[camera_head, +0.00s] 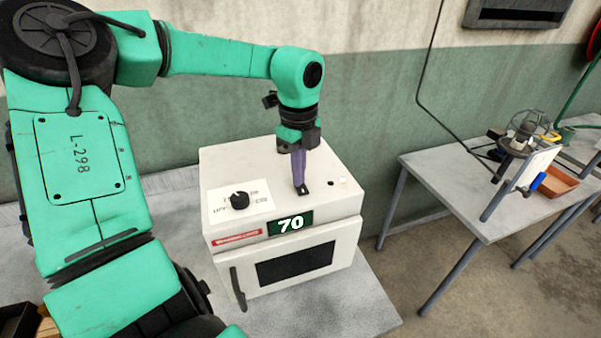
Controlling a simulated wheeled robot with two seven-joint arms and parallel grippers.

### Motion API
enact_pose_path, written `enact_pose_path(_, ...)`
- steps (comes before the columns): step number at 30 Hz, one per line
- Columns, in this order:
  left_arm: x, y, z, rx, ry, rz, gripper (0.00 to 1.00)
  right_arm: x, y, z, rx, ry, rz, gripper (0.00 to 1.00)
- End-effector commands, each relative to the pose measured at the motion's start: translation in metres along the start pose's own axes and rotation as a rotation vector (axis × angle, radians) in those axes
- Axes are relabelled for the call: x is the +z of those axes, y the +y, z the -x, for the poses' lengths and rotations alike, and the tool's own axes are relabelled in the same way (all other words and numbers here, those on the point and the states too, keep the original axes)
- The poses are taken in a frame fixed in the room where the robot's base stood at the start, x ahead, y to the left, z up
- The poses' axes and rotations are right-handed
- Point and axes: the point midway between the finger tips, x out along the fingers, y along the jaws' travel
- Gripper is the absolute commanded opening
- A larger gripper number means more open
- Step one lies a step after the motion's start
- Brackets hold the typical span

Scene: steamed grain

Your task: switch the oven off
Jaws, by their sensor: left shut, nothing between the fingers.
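The oven (221,236) is a white box on a grey table, with its door and dark window facing me. A green display on its upper front edge (290,223) reads 70. A black knob (240,200) sits on a white label on the left of its top. My left gripper (303,188) points down over the right part of the oven top, its purple fingers shut and empty. The fingertips are at a small dark spot on the top, to the right of the knob; I cannot tell whether they touch it. A small light button (343,182) lies right of the fingertips. My right gripper is not in view.
My left arm fills the left side of the view. The grey table (345,308) has bare room in front of the oven. A second table (440,181) at the right holds a wire-topped device and an orange tray (557,182). A wall stands close behind.

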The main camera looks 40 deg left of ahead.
Motion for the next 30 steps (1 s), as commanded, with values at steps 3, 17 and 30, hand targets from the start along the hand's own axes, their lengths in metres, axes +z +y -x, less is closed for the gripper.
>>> enact_pose_path(3,0.000,0.000,0.013,-0.001,0.000,0.000,0.00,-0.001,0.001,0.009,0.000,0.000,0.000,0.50)
enact_pose_path(17,0.000,0.000,0.060,-0.002,0.000,0.000,0.00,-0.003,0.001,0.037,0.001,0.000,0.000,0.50)
enact_pose_path(30,0.000,0.000,0.069,-0.001,0.000,0.000,0.00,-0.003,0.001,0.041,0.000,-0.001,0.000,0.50)
